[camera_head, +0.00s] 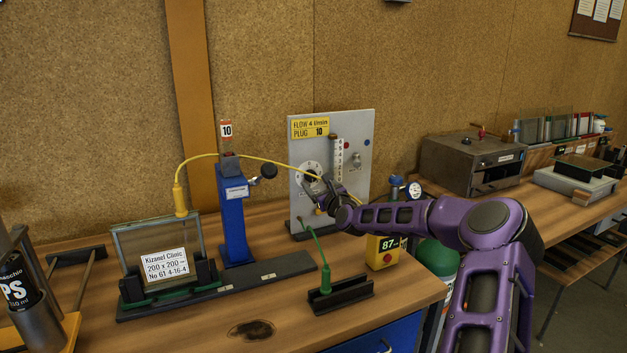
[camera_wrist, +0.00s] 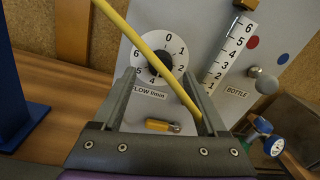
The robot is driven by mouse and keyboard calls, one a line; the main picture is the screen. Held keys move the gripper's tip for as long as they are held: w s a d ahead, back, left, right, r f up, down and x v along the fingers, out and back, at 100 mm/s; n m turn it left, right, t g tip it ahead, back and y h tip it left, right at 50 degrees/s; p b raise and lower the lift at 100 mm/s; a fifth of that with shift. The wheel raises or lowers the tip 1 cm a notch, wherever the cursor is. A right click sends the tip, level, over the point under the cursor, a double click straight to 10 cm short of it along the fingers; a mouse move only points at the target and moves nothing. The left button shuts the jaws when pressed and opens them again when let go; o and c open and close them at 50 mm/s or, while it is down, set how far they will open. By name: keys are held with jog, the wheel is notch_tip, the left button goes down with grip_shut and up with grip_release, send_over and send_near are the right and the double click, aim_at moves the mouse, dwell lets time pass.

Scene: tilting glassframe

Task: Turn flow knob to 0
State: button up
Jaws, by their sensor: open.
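The black flow knob (camera_wrist: 158,64) sits at the centre of a white dial (camera_wrist: 174,44) numbered from 0 at the top round to 6. The dial is on a grey panel (camera_head: 357,118), and it also shows in the head view (camera_head: 304,170). The knob's pointer is partly hidden by a yellow cable, so I cannot tell its setting. My gripper (camera_wrist: 160,78) is open in front of the dial, one finger on each side of the knob in the picture. I cannot tell whether the fingers touch it. In the head view my gripper (camera_head: 322,190) covers part of the dial.
The yellow cable (camera_wrist: 140,40) crosses close in front of the dial and between my fingers. A flow tube (camera_wrist: 229,56) and a bottle knob (camera_wrist: 264,82) are right of the dial. A yellow label (camera_head: 310,127) reads flow 4, plug 10. A blue post (camera_head: 233,215) stands left.

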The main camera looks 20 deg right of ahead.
aim_at(312, 178)
jog(key=shift+w, duration=1.85)
grip_shut()
